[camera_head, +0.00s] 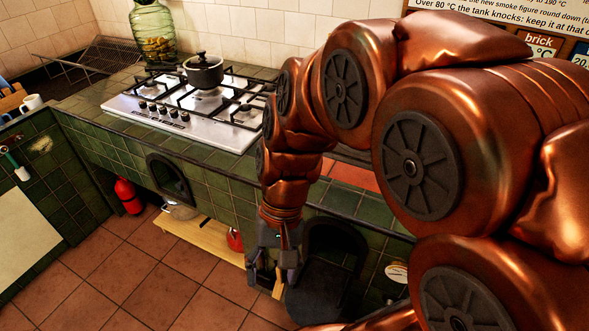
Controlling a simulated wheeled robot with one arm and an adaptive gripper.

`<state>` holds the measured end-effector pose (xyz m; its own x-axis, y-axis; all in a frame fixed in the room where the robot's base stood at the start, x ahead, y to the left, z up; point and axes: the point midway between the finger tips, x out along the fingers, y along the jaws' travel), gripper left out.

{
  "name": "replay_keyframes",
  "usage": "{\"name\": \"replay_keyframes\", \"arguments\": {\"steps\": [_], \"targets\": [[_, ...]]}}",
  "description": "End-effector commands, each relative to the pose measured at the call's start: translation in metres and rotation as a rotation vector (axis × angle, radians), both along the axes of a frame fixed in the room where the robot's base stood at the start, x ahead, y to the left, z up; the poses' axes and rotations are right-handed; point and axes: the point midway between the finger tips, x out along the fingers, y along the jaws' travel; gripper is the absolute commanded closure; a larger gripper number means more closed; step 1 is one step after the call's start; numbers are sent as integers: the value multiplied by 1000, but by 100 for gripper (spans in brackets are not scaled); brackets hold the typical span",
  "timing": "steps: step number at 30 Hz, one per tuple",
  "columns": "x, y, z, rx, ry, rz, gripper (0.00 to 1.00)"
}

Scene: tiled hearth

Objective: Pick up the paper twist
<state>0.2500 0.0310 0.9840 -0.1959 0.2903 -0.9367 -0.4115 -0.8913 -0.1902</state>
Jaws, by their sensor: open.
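My gripper (270,280) points down in front of the green tiled hearth, near the dark arched opening, with its fingers apart. A small tan strip (278,284) shows at the fingers; I cannot tell whether it is between them or behind them, or what it is. I cannot make out a paper twist for certain. My copper arm covers much of the right half of the view and hides part of the hearth top.
A gas hob (190,106) with a black pot (203,71) stands on the hearth top. A glass jar (152,33) is behind it. Below are a red extinguisher (128,196), a low wooden bench (200,240) and a dial (397,272). The tiled floor (120,270) at left is clear.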

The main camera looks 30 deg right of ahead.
Motion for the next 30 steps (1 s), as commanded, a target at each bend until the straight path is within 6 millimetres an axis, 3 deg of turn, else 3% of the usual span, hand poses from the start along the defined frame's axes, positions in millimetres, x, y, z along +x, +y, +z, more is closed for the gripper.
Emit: {"name": "replay_keyframes", "arguments": {"steps": [8,14,23,30], "targets": [[73,-3,-10,200,85,-400,38],[129,-26,-19,346,140,-687,38],[206,-100,-40,573,213,-1128,38],[248,-190,-67,771,260,-1484,38]]}}
